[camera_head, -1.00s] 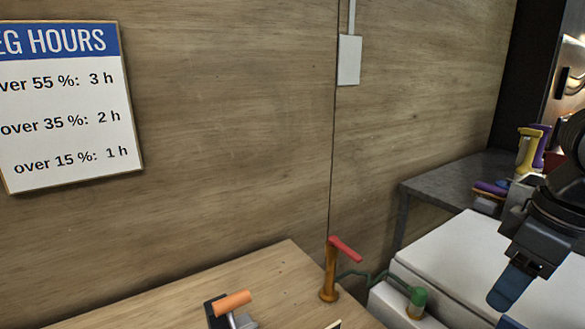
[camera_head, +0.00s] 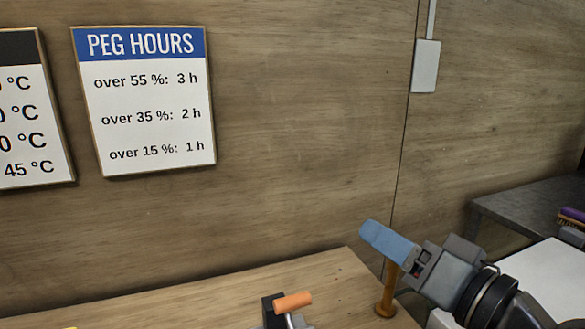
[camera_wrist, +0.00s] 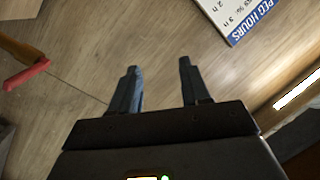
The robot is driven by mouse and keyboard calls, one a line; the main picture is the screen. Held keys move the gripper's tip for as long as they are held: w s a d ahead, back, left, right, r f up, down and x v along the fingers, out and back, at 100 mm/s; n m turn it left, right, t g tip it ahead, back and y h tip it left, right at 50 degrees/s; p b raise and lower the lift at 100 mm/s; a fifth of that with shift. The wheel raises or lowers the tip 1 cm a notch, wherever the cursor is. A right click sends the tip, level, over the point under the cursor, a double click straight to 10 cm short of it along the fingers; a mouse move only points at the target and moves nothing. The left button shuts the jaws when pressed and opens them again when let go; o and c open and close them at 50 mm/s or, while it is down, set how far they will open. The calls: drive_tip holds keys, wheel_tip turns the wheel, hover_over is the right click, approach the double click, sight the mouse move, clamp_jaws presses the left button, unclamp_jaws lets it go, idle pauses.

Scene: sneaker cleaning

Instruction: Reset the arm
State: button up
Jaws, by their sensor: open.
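My gripper (camera_head: 372,236) reaches in from the lower right of the head view, raised in front of the wooden wall. Its blue-grey fingers point left and up, and it covers the upper part of the orange post on the bench. In the wrist view my gripper (camera_wrist: 163,78) shows two fingers spread well apart. It is open, with nothing between the fingers but the wall behind. The red-handled post (camera_wrist: 27,75) shows at the left of the wrist view, apart from the fingers.
A wooden bench (camera_head: 215,305) runs along the bottom, with an orange-handled tool (camera_head: 292,301) on it. The orange post (camera_head: 385,300) stands near the bench's right end. A PEG HOURS sign (camera_head: 150,120) hangs on the wall. A white surface (camera_head: 545,275) and a grey table (camera_head: 535,205) lie at right.

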drive_tip(key=s+d+f+m+h, duration=0.1)
drive_tip(key=s+d+f+h, duration=0.1)
drive_tip(key=s+f, duration=0.4)
drive_tip(key=s+d+f+m+h, duration=0.1)
drive_tip(key=s+f+h, duration=0.3)
drive_tip(key=s, duration=0.9)
drive_tip(key=s+d+f+m+h, duration=0.1)
drive_tip(key=s+f+h, duration=0.3)
drive_tip(key=s+f, duration=0.5)
drive_tip(key=shift+s+d, duration=0.35)
drive_tip(key=shift+d, duration=0.45)
drive_tip(key=s+d+r+n, duration=0.1)
drive_tip(key=s+d+n, duration=0.2)
drive_tip(key=s, duration=0.5)
drive_tip(key=shift+s+d+r+n+g+y, duration=0.2)
drive_tip(key=shift+s+n+g+y, duration=0.15)
drive_tip(key=shift+n, duration=0.25)
drive_tip(key=shift+w, duration=0.1)
